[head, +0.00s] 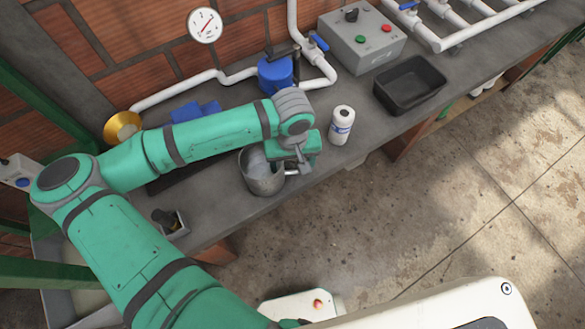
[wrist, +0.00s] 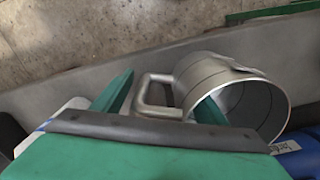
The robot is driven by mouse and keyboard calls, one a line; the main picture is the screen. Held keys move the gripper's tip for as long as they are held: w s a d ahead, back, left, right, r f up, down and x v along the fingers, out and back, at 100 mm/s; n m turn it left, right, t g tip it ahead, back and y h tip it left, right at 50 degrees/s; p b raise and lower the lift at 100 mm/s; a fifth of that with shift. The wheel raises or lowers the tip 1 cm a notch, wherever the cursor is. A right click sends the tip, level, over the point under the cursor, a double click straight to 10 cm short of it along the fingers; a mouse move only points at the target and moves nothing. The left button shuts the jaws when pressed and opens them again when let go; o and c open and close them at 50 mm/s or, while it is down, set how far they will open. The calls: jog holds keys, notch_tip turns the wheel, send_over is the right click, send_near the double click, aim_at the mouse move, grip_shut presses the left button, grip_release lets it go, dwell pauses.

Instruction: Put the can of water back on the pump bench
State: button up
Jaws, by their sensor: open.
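The can of water (head: 262,177) is a grey metal can with a side handle. It stands upright on the pump bench (head: 215,205), close to the front edge. My gripper (head: 296,168) is at the can's right side, over the bench edge. In the wrist view the can (wrist: 240,95) shows its open mouth, and its handle (wrist: 150,88) lies between the two green fingers of my open gripper (wrist: 163,96). I cannot tell whether the fingers touch the handle. Water inside is not clearly visible.
A black tray (head: 410,84) and a grey control box (head: 361,38) are farther right. A blue pump (head: 275,74) and white pipes run behind. A small holder (head: 170,222) sits at the left front.

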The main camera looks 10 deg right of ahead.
notch_tip(320, 180, up, 10)
jog(key=shift+r, duration=0.1)
dwell(0.7)
